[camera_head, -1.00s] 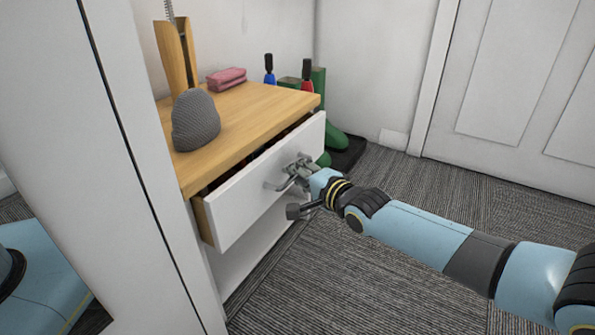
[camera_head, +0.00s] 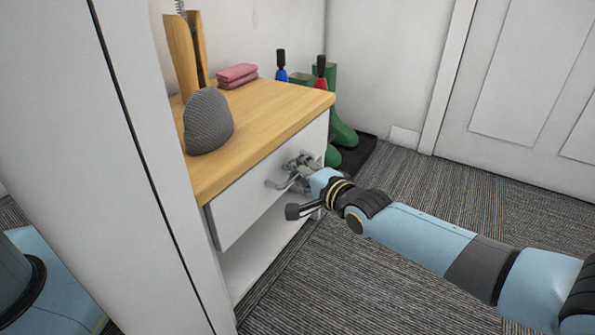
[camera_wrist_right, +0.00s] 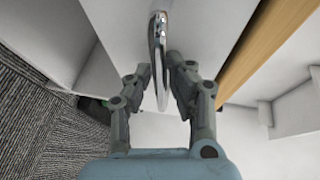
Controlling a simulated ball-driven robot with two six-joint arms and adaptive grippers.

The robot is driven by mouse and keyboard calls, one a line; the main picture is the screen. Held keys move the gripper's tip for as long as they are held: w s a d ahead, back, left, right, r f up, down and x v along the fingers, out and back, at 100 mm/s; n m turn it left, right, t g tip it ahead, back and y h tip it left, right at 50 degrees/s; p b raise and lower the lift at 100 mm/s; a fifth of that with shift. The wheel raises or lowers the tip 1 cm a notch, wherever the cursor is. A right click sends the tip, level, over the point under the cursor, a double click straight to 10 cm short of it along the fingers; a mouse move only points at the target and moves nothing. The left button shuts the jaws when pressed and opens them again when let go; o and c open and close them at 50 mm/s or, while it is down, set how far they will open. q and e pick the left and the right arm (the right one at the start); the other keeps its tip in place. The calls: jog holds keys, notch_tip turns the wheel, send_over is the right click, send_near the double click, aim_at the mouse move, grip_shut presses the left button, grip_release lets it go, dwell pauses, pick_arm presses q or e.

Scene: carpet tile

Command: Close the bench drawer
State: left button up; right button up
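The wooden-topped bench (camera_head: 265,118) stands left of centre in the head view. Its white drawer front (camera_head: 240,205) sits close under the top, with no open interior showing; a small remaining gap cannot be ruled out. The metal drawer handle (camera_head: 277,185) is on the front and also shows in the right wrist view (camera_wrist_right: 158,40). My right gripper (camera_head: 300,172) is at the handle. In the wrist view its fingers (camera_wrist_right: 160,70) stand on both sides of the handle bar, their tips drawn in close against it. My left gripper is out of view.
A grey knitted hat (camera_head: 208,122) and folded pink cloths (camera_head: 238,76) lie on the bench top. Green boots (camera_head: 342,132) stand on a dark mat behind the bench. A white upright panel (camera_head: 110,170) is close on the left. Carpet (camera_head: 420,200) is clear at right.

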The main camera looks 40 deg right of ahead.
jog(key=s+r, duration=0.2)
jog(key=s, duration=0.9)
jog(key=shift+s, duration=0.4)
jog(key=shift+r, duration=0.1)
